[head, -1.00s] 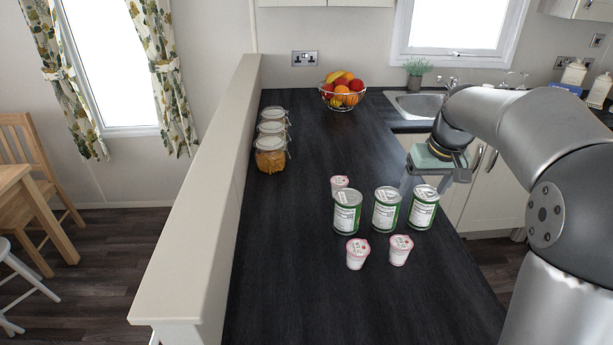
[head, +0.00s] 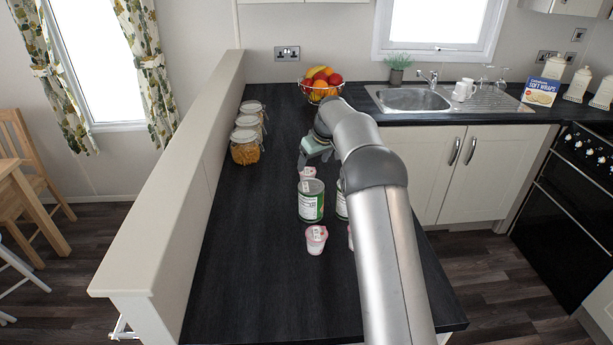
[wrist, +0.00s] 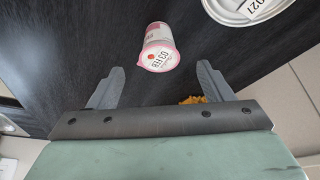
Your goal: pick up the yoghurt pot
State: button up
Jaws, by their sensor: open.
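Three small white-and-pink yoghurt pots stand on the dark worktop. The far pot (head: 307,173) is behind a green-and-white can (head: 311,205), which hides its lower part. The near-left pot (head: 316,240) is in full view; the near-right pot (head: 350,238) is mostly hidden by my arm. My gripper (head: 317,160) is just behind the far pot. In the wrist view my gripper (wrist: 161,68) is open and empty, its fingers either side of a pot (wrist: 158,50) that lies just beyond the tips. No contact shows.
A can lid (wrist: 245,8) is close to the pot in the wrist view. A second can (head: 341,206) is partly behind my arm. Glass jars (head: 246,148) line the left ledge (head: 170,190). A fruit bowl (head: 321,90) stands at the back. The worktop's left front is clear.

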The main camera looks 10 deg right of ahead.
aim_at(308, 172)
jog(key=shift+w+p+x, duration=0.1)
jog(key=shift+p+x, duration=0.6)
jog(key=shift+x, duration=1.2)
jog(key=shift+w+p+x, duration=0.15)
jog(key=shift+p+x, duration=0.55)
jog(key=shift+x, duration=1.25)
jog(key=shift+r, duration=0.1)
jog(key=c, duration=1)
jog(key=shift+c, duration=0.2)
jog(key=shift+r, duration=0.15)
